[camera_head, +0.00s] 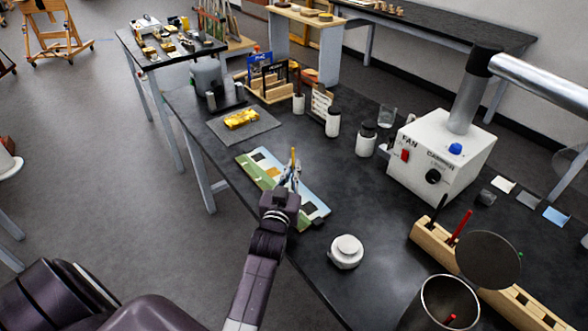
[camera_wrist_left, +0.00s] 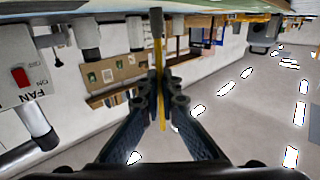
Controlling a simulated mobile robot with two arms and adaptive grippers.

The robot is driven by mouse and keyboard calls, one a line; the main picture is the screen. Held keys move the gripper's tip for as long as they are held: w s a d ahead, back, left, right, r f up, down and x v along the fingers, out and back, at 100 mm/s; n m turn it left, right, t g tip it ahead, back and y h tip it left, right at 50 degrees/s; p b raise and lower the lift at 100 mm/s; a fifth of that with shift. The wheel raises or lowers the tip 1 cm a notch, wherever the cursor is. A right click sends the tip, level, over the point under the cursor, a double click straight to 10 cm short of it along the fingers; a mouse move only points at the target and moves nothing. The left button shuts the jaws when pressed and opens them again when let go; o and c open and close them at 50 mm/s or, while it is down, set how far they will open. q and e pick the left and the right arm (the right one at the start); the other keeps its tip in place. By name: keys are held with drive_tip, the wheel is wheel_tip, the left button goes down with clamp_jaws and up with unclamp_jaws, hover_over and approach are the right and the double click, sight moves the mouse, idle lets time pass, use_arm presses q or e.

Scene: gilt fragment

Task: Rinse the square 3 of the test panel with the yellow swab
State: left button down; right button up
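The test panel (camera_head: 264,166), painted in pale blue, green and cream, lies flat near the table's left edge. My left gripper (camera_head: 289,183) is over the panel, shut on the yellow swab (camera_head: 293,157). The swab stands roughly upright between the fingers; in the left wrist view it shows as a yellow stick (camera_wrist_left: 158,60) with a dark end at the panel along the top edge. I cannot tell whether that end touches the panel. The gripper and arm hide part of the panel, and I cannot read its square numbers. My right gripper is out of view.
A gold ornate piece (camera_head: 241,119) lies on a grey mat (camera_head: 262,128) behind the panel. A white round container (camera_head: 346,251) stands in front. Right are bottles (camera_head: 366,139), a white FAN box (camera_head: 441,158), a wooden rack (camera_head: 428,238) and a metal cup (camera_head: 427,322).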

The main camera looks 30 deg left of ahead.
use_arm(q)
drive_tip(key=shift+w+a+f, duration=0.2)
drive_tip(key=shift+w+a, duration=0.1)
drive_tip(key=shift+a, duration=0.45)
drive_tip(key=shift+r, duration=0.15)
wheel_tip(320, 180, up, 4)
drive_tip(key=p, duration=0.4)
